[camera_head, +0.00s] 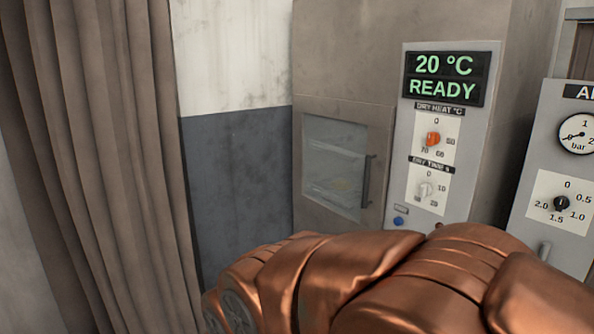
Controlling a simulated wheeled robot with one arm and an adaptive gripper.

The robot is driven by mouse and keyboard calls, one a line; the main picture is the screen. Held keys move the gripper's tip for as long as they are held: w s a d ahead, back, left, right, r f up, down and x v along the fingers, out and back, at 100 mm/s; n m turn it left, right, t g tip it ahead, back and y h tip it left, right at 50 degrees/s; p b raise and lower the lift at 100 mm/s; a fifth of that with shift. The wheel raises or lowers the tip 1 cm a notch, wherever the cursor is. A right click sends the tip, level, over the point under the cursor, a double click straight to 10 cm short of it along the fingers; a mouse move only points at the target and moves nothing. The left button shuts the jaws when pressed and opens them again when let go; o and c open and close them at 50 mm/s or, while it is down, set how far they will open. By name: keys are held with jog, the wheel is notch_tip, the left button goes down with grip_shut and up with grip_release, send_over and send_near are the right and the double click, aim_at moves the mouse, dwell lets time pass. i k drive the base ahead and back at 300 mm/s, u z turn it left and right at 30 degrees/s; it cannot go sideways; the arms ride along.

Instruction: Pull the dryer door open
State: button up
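The dryer (390,50) is a tall grey-brown cabinet in the middle of the head view. Its door (310,214) has a glass window (333,160) and looks closed. A dark vertical handle (367,181) is on the door's right side. Through the window something pale and crumpled shows, not clearly. The panel display (444,78) reads 20 °C READY. My copper-coloured arm crosses the lower part of the view, in front of the dryer's lower part. My gripper is not in view.
The panel has an orange dry-heat knob (433,139), a white timer knob (426,189) and a blue button (398,221). A second panel with a pressure gauge (577,134) stands at the right. A brown curtain (95,150) hangs at the left.

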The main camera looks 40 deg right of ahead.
aim_at(380, 119)
jog(key=u, duration=0.2)
jog(key=i, duration=0.85)
jog(key=z, duration=0.75)
jog(key=i, duration=0.7)
jog(key=z, duration=0.75)
